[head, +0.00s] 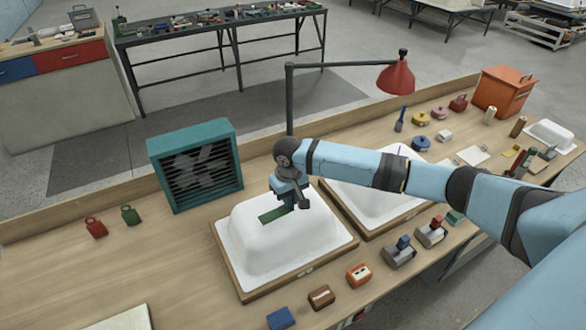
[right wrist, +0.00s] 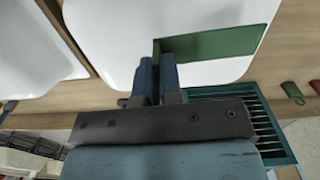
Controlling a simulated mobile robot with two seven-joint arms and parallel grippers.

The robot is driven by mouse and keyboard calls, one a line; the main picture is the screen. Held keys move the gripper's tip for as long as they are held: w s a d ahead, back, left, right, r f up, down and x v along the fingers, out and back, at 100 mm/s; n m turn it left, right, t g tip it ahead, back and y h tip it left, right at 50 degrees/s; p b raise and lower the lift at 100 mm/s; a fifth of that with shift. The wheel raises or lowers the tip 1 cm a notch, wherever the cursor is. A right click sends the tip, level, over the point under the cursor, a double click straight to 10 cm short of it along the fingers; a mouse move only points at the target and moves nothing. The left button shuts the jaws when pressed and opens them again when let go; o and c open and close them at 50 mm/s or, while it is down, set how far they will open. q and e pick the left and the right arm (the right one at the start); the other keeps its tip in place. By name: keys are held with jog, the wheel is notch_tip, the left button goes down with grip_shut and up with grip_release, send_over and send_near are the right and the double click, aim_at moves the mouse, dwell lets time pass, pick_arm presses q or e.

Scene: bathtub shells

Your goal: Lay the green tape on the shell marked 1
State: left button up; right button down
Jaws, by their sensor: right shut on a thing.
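My right gripper (head: 289,203) is shut on one end of the green tape (head: 271,215), a flat dark green strip. The strip reaches left from the fingers over the top of the left white shell (head: 250,237); I cannot tell whether it touches the surface. In the right wrist view the gripper (right wrist: 157,82) pinches the tape's short bent end, and the tape (right wrist: 215,44) spreads across the white shell (right wrist: 205,20). A second white shell (head: 385,207) lies to the right, partly behind my arm. The shells' number marks are too small to read. My left gripper is out of view.
A teal fan box (head: 195,168) stands behind the left shell, and a red lamp (head: 396,78) hangs above the bench's back. Several small blocks and tools line the front edge, including a brown block (head: 321,297). The bench left of the shell is mostly clear.

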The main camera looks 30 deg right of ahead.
pick_arm(q)
jog(key=shift+s+a+r+p, duration=0.1)
jog(key=shift+s+a+p, duration=0.15)
jog(key=shift+p, duration=0.05)
pick_arm(e)
jog(key=w+d+r, duration=0.3)
jog(key=w, duration=0.1)
jog(key=shift+d+r+m, duration=0.3)
jog(key=shift+d, duration=0.1)
pick_arm(q)
jog(key=shift+w+r, duration=0.15)
pick_arm(e)
jog(key=shift+f, duration=0.65)
notch_tip(320, 180, down, 4)
jog(key=shift+r+b, duration=0.25)
jog(key=shift+b, duration=0.2)
jog(key=shift+f, duration=0.95)
pick_arm(q)
jog(key=shift+s+f+b, duration=0.2)
jog(key=shift+f+b, duration=0.1)
jog(key=shift+f, duration=0.1)
pick_arm(e)
jog(key=shift+f, duration=0.4)
